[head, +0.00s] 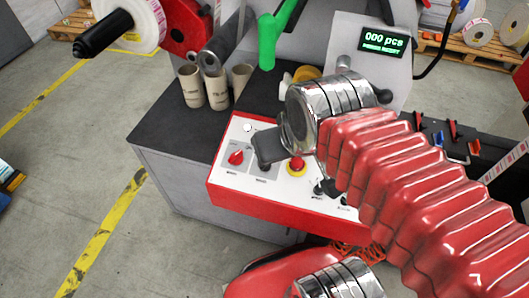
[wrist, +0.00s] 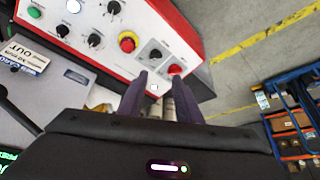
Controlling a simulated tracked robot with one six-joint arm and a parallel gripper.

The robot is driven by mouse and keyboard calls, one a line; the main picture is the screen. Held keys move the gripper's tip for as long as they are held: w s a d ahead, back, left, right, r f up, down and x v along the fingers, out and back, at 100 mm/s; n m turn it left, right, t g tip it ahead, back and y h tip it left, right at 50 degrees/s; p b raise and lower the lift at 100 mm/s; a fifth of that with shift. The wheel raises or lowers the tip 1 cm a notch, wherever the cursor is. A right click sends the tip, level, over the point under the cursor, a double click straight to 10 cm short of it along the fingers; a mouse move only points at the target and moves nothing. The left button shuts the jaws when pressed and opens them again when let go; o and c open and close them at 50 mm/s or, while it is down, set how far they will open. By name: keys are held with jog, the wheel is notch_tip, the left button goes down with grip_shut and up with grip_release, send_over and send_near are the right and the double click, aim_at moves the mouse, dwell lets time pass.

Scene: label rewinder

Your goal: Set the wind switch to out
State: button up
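The control panel (head: 222,172) has a white face and red sides. It carries a red knob (head: 235,157), also in the wrist view (wrist: 175,69), and beside it a black knob on a grey plate (wrist: 155,54). The panel's captions are too small to read, so I cannot tell which knob is the wind switch or its setting. My gripper (head: 267,148) hangs over the panel's left part and hides some of it. In the wrist view my gripper (wrist: 159,77) has its two fingers apart with nothing between them, pointing towards the two knobs.
A red emergency stop on yellow (wrist: 127,41) is next to the grey plate. More black knobs (wrist: 94,40), a green button (wrist: 35,12) and a white button (wrist: 153,88) are on the panel. Cardboard cores (head: 216,90) and a green lever (head: 267,40) stand behind.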

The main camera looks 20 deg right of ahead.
jog(key=shift+o, duration=0.2)
jog(key=shift+d, duration=0.1)
jog(key=shift+o, duration=2.2)
jog(key=shift+w, duration=0.3)
jog(key=w+a+f+n+g+h, duration=0.2)
jog(key=w+f+n+g, duration=0.2)
jog(key=w, duration=0.6)
jog(key=shift+a+f+n+g, duration=0.15)
jog(key=shift+a+n+g, duration=0.15)
jog(key=shift+a, duration=0.05)
jog(key=shift+w+f, duration=0.1)
jog(key=shift+f, duration=0.05)
jog(key=shift+h, duration=0.3)
jog(key=x, duration=1.3)
jog(key=shift+f, duration=0.25)
